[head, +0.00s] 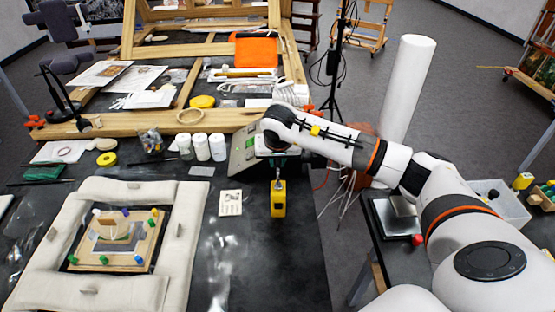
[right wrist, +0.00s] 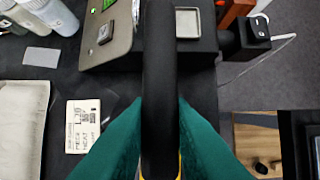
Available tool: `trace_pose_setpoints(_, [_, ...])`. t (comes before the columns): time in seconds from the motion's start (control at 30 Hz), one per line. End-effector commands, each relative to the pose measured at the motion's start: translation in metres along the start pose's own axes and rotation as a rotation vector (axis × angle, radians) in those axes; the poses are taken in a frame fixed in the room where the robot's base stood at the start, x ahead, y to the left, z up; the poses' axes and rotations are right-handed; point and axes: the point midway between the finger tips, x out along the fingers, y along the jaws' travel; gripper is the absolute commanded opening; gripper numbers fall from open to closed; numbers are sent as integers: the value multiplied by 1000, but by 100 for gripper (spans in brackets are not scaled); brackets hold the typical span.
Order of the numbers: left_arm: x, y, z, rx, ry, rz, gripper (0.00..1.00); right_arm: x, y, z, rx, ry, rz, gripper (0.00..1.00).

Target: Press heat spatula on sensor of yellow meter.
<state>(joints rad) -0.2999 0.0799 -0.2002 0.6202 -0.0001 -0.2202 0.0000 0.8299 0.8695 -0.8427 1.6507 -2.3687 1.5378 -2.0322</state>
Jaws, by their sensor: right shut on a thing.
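The yellow meter (head: 278,200) is on the dark table just below my right gripper in the head view. My right gripper (head: 279,161) has green fingers, shut on the black handle of the heat spatula (right wrist: 160,80). A thin yellow edge, likely the meter (right wrist: 179,166), shows behind the handle at the bottom. I cannot tell whether spatula and meter touch. My left gripper is not in view.
A grey control unit (head: 241,158) stands just behind and left of the gripper. A printed card (head: 230,203) lies left of the meter. White bottles (head: 201,147) stand farther left. A padded frame (head: 186,232) fills the left front. The table's right edge is near.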

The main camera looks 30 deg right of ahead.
Motion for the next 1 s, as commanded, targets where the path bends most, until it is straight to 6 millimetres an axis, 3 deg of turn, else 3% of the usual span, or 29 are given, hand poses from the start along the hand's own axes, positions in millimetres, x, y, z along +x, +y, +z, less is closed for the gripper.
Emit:
trace_pose_setpoints(0.27, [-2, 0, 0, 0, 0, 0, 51, -3, 0, 1, 0, 1, -1, 0])
trace_pose_setpoints(1.0, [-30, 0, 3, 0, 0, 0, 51, -47, 0, 20, 0, -1, 0, 0])
